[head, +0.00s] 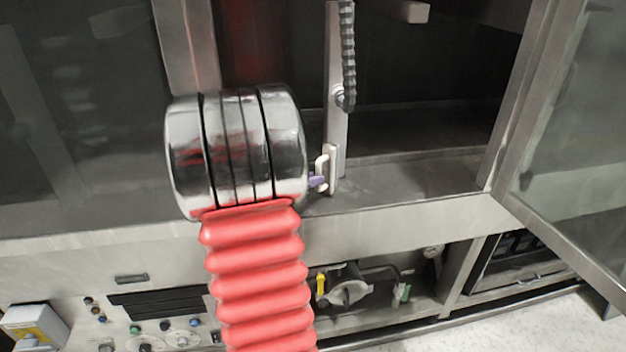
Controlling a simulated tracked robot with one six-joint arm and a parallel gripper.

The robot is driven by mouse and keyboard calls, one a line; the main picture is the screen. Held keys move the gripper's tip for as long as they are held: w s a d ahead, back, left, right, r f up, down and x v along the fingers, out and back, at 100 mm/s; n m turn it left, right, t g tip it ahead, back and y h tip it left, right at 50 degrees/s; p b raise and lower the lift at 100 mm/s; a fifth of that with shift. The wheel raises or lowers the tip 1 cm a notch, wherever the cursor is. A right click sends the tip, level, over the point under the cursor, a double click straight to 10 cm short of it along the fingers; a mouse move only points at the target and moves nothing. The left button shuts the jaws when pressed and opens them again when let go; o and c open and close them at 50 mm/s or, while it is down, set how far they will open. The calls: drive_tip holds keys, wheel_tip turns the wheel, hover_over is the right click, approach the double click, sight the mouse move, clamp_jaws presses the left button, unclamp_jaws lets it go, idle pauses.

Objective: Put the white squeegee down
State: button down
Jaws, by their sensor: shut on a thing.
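I cannot make out the white squeegee with certainty. My arm, with a red ribbed sleeve and a shiny metal joint, fills the middle of the head view and covers what is behind it. My gripper does not show; it seems to be hidden behind the metal joint.
The washer's dark opening (430,85) has a flat metal sill (400,182). A glass door (575,150) stands open at the right. A dark ribbed hose (348,45) hangs by the post. Below are a control panel (160,303) and a recess with a yellow-handled fitting (320,284).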

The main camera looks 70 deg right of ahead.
drive_tip(key=shift+f, duration=0.35)
drive_tip(key=c, duration=1.7)
unclamp_jaws()
drive_tip(key=shift+f, duration=0.1)
drive_tip(key=shift+c, duration=0.2)
drive_tip(key=shift+w+a+r, duration=0.2)
drive_tip(key=shift+a+r, duration=0.1)
drive_tip(key=shift+a, duration=0.1)
drive_tip(key=v, duration=1.1)
drive_tip(key=shift+a+f, duration=0.1)
